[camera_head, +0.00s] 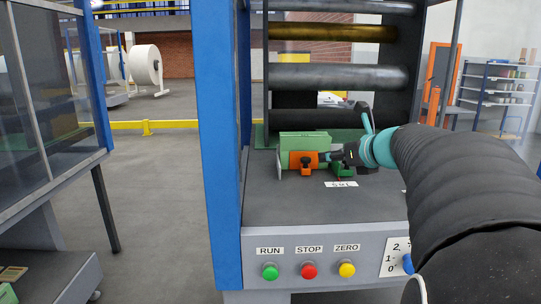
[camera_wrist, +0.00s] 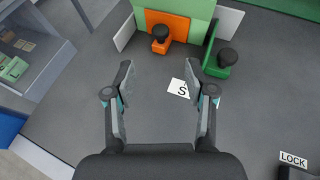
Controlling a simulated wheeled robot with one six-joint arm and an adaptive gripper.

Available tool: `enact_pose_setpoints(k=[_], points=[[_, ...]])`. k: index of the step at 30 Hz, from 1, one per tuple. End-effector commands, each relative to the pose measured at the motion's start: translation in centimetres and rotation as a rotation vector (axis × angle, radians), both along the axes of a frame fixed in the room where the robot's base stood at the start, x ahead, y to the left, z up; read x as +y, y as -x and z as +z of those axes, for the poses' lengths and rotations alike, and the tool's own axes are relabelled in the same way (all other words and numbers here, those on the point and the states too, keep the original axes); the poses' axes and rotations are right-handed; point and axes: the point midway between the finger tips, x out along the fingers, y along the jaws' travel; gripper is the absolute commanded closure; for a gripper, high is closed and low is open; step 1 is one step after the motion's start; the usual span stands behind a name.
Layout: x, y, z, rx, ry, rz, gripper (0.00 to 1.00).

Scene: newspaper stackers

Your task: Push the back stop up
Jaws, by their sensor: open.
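An orange stop (camera_wrist: 181,24) with a black knob (camera_wrist: 161,33) stands against a light green block (camera_wrist: 198,8) at the top of the wrist view. A dark green stop (camera_wrist: 217,70) with its own black knob is to its right. I cannot tell which one is the back stop. In the head view the orange stop (camera_head: 298,161) is at the front of the green block (camera_head: 303,141). My gripper (camera_wrist: 160,72) is open and empty, apart from the orange stop, with the knob ahead between its fingers. In the head view my gripper (camera_head: 331,156) partly hides the dark green stop.
Pale plates (camera_wrist: 125,33) flank the block. A white label with S (camera_wrist: 179,88) lies on the grey table (camera_head: 290,205). A LOCK label (camera_wrist: 293,159) is at lower right. RUN, STOP and ZERO buttons (camera_head: 309,270) are on the front panel. A blue post (camera_head: 217,150) stands left; rollers (camera_head: 335,77) are behind.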

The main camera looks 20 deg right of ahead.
Motion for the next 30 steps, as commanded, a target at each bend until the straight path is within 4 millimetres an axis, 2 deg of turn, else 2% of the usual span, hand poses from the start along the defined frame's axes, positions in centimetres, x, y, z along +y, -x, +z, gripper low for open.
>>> enact_pose_setpoints(k=[5,18,24,30], points=[[0.3,-2.2,-1.0,0.001,-0.002,0.001,0.45],[1.2,-9.6,-4.1,0.002,0.0,0.002,0.45],[1.3,-11.6,-4.9,0.001,0.001,0.001,0.45],[1.4,-12.2,-5.1,0.0,0.002,0.001,0.45]])
